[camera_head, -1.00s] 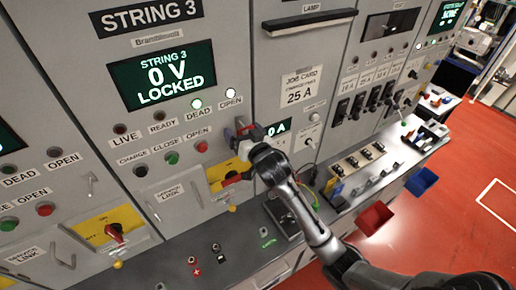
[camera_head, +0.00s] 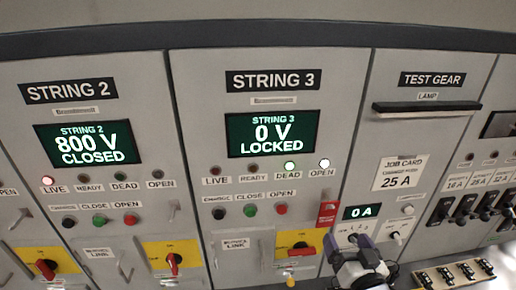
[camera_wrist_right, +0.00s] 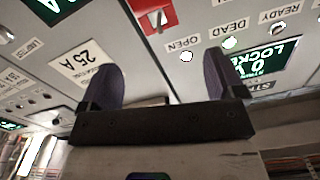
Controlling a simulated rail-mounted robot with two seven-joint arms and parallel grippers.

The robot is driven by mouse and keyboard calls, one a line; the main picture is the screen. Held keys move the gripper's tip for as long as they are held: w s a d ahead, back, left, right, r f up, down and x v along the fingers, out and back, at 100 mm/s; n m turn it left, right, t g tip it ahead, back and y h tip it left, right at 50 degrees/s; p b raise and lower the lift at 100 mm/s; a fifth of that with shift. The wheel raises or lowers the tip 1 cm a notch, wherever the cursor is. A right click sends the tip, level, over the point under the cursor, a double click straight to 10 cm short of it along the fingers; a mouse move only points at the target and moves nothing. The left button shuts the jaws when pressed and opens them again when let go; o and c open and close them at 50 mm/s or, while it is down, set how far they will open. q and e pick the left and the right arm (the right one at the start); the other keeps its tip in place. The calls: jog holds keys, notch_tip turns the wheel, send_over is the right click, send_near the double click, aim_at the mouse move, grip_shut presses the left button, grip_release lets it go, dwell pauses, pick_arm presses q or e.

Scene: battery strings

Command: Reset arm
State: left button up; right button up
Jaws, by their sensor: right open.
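My right gripper (camera_head: 350,246) shows at the lower right of centre in the head view, pointing up in front of the panel below the 0 A display (camera_head: 362,212). Its two dark purple fingers stand apart in the right wrist view (camera_wrist_right: 163,88), with nothing between them. A red tag or lock (camera_head: 327,214) on the String 3 panel is just above and left of the gripper; it shows beyond the fingertips in the wrist view (camera_wrist_right: 152,14). I cannot tell the exact gap to the panel. My left gripper is not in view.
The String 3 screen (camera_head: 273,133) reads 0 V LOCKED, with the DEAD and OPEN lamps lit. The String 2 screen (camera_head: 88,145) reads 800 V CLOSED, with LIVE lit. A black lamp bar (camera_head: 427,107) juts out at the right. Breakers (camera_head: 465,208) line the right side.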

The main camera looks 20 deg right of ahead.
jog(key=s+a+f+n+g+y+p, duration=0.2)
jog(key=s+a+f+n+g, duration=0.25)
jog(key=f+g, duration=0.3)
jog(key=s+a+f+g+p, duration=0.2)
jog(key=s+p, duration=0.1)
jog(key=s, duration=0.4)
jog(key=s+a+f+n+g+y+p, duration=0.1)
jog(key=s+a+f+g+p, duration=0.1)
jog(key=s, duration=0.5)
jog(key=s+a+f+n+g+y+p, duration=0.1)
jog(key=s+a+f+g+p, duration=0.1)
jog(key=s, duration=0.5)
jog(key=a+f+p, duration=0.1)
jog(key=p, duration=0.1)
jog(key=shift+a+f+p, duration=0.25)
jog(key=shift+f+p, duration=0.1)
jog(key=shift+p, duration=0.05)
jog(key=shift+s+n+g, duration=0.1)
jog(key=shift+n+g, duration=0.15)
dwell(0.6)
